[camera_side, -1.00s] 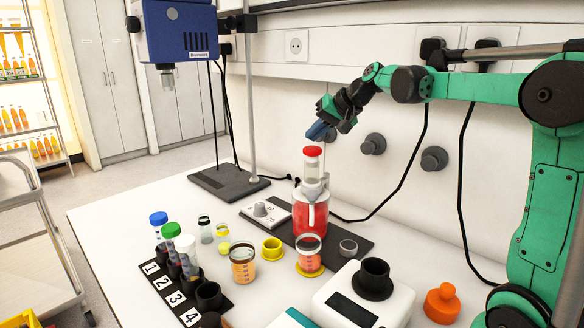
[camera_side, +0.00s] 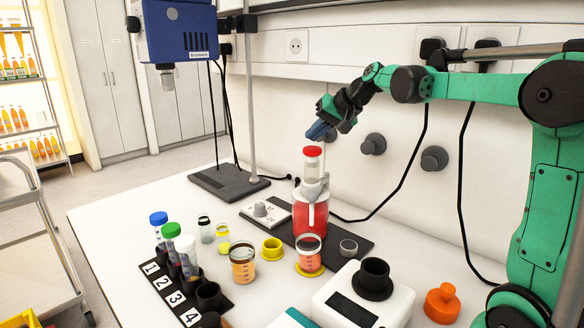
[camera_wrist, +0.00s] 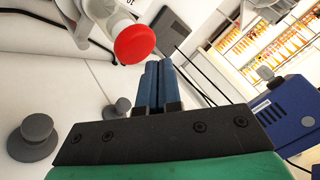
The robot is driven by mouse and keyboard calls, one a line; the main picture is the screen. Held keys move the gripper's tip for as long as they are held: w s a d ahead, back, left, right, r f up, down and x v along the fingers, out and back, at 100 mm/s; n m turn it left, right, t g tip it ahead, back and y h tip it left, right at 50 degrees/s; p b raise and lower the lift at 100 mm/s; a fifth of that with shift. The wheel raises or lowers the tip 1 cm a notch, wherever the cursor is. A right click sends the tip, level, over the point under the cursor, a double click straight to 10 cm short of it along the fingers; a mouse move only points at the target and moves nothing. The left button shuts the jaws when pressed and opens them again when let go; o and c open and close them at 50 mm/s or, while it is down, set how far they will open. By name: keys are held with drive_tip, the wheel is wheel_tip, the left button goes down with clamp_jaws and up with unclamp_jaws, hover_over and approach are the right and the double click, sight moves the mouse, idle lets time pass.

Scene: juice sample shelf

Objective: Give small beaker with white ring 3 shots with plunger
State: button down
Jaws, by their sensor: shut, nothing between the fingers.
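The plunger (camera_side: 313,151) has a red cap and sits on top of a bottle of red juice (camera_side: 309,214); the red cap also shows in the wrist view (camera_wrist: 134,44). A small beaker with a whitish ring at its rim (camera_side: 309,254) stands in front of the bottle on a yellow disc and holds pinkish-red liquid. My gripper (camera_side: 318,131) is shut and empty, its blue fingers just above the red cap with a small gap. In the wrist view the closed fingers (camera_wrist: 158,70) point up beside the cap.
Another beaker with orange liquid (camera_side: 242,266), a yellow ring (camera_side: 272,247) and a numbered rack of tubes (camera_side: 172,290) stand to the left. A white device with a black cup (camera_side: 360,300) and an orange bulb (camera_side: 441,303) are front right. Wall knobs (camera_side: 373,144) are behind.

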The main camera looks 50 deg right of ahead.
sight(315, 149)
drive_tip(key=shift+f, duration=0.1)
idle(0.6)
drive_tip(key=shift+f, duration=0.35)
drive_tip(key=shift+f, duration=0.9)
idle(0.7)
drive_tip(key=shift+r, duration=1.35)
drive_tip(key=shift+r, duration=2.5)
